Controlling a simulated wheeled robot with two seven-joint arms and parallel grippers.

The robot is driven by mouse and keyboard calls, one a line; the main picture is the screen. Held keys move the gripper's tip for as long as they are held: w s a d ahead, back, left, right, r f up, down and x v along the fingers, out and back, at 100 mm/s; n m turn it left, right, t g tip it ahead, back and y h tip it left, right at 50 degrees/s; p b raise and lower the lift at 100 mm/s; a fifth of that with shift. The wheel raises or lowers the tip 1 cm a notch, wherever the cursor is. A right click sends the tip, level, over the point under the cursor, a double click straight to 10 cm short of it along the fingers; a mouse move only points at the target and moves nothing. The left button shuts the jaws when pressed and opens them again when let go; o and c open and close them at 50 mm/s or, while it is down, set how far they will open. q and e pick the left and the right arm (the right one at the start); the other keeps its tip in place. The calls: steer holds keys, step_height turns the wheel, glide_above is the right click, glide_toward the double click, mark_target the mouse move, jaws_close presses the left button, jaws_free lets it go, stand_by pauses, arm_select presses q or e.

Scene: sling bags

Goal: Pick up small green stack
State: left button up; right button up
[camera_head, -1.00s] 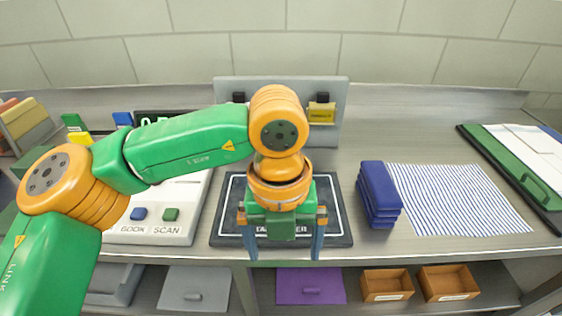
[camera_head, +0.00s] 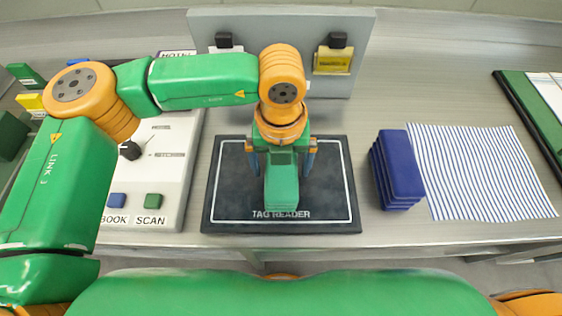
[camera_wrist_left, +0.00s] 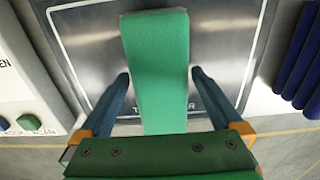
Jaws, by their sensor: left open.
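The small green stack (camera_head: 281,193) lies on the black tag reader pad (camera_head: 335,205), and its layered front edge shows in the head view. In the left wrist view the stack (camera_wrist_left: 157,45) runs up between the two fingers. My left gripper (camera_head: 281,173) is over the stack, pointing down, with one blue finger on each side. It is open, and in the left wrist view (camera_wrist_left: 160,78) a gap shows between each finger and the stack. The gripper's body hides part of the stack in the head view. My right gripper is not in view.
A blue stack (camera_head: 400,170) stands right of the pad, beside a striped cloth (camera_head: 480,170). A white panel with BOOK and SCAN buttons (camera_head: 165,185) is on the left. A grey upright board (camera_head: 285,25) stands behind the pad. A green board (camera_head: 530,115) lies far right.

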arm_select(q)
steer(key=shift+w, duration=0.1)
steer(key=c, duration=1.4)
steer(key=shift+r, duration=0.1)
